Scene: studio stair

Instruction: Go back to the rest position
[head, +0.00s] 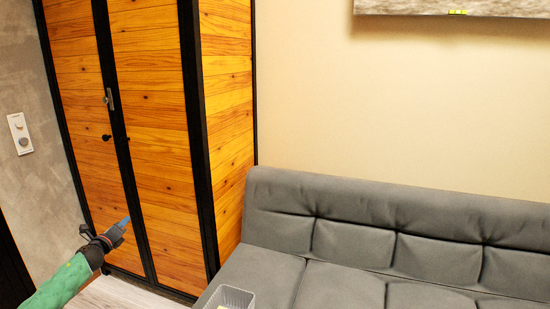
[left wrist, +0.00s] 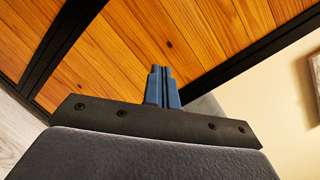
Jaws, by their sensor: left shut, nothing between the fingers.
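My left gripper (head: 124,222) comes in from the lower left in the head view, on a green-sleeved arm. Its blue fingers point up and to the right, in front of the lower part of the wooden wardrobe. In the left wrist view the blue fingers (left wrist: 163,87) stand together, shut, with nothing between them. The wardrobe (head: 160,120) has orange wood planks and black frames, and its doors look closed. My right gripper is not in the head view.
A grey sofa (head: 370,225) fills the lower right against a beige wall. A clear plastic container (head: 232,297) sits at the bottom edge, partly cut off. A wall switch panel (head: 20,134) is at the left. Pale floor (head: 120,294) shows below the wardrobe.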

